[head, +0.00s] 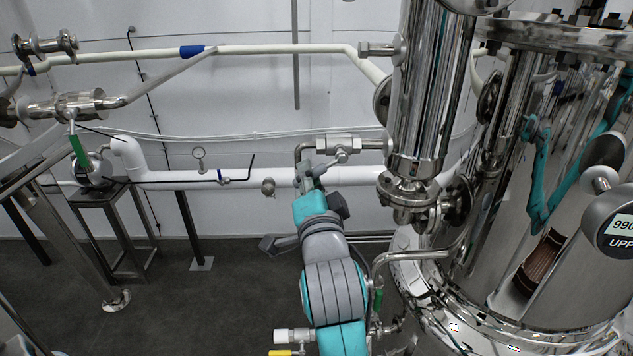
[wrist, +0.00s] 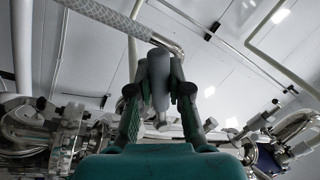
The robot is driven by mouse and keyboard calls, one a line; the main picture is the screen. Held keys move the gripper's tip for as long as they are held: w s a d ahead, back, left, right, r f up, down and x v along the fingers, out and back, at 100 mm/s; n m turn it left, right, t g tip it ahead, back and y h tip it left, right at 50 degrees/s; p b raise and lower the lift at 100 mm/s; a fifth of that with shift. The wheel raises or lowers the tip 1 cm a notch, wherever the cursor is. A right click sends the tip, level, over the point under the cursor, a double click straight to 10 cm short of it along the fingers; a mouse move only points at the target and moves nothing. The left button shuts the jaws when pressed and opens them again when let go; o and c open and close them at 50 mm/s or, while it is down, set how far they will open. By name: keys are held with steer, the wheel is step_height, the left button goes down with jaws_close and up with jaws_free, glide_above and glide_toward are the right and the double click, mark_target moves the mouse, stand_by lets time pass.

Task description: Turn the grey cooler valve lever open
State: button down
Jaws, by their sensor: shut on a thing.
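The grey cooler valve (head: 338,143) sits on a short metal pipe left of the tall polished column, in the middle of the head view. Its grey lever (wrist: 158,78) stands between my two fingers in the wrist view. My gripper (head: 308,178) reaches up to the valve from below and is shut on the lever; the wrist view also shows my gripper (wrist: 160,98) with a finger on each side of it. In the head view the lever is small and partly hidden by my fingers, so its exact angle is hard to tell.
The polished column (head: 425,95) and a large shiny tank (head: 545,270) stand close on the right. A white pipe (head: 240,180) runs along the wall behind. A green-handled valve (head: 78,148) is at far left. A yellow-handled valve (head: 280,352) is low in front.

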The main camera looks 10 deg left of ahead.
steer(key=r+m, duration=0.1)
steer(key=m, duration=0.1)
steer(key=a+r+m, duration=0.1)
steer(key=m, duration=0.1)
steer(key=shift+s+t+h, duration=0.15)
steer(key=shift+t+h, duration=0.15)
steer(key=shift+h, duration=0.1)
steer(key=shift+r+m+h, duration=0.25)
steer(key=shift+r+m, duration=0.2)
steer(key=shift+m, duration=0.5)
steer(key=shift+r+m+h, duration=0.25)
steer(key=shift+r+m, duration=0.15)
steer(key=shift+m, duration=0.55)
steer(key=c, duration=1.1)
jaws_free()
steer(key=shift+s, duration=0.1)
steer(key=v, duration=1.2)
steer(key=shift+a+f, duration=0.1)
steer(key=shift+f, duration=0.1)
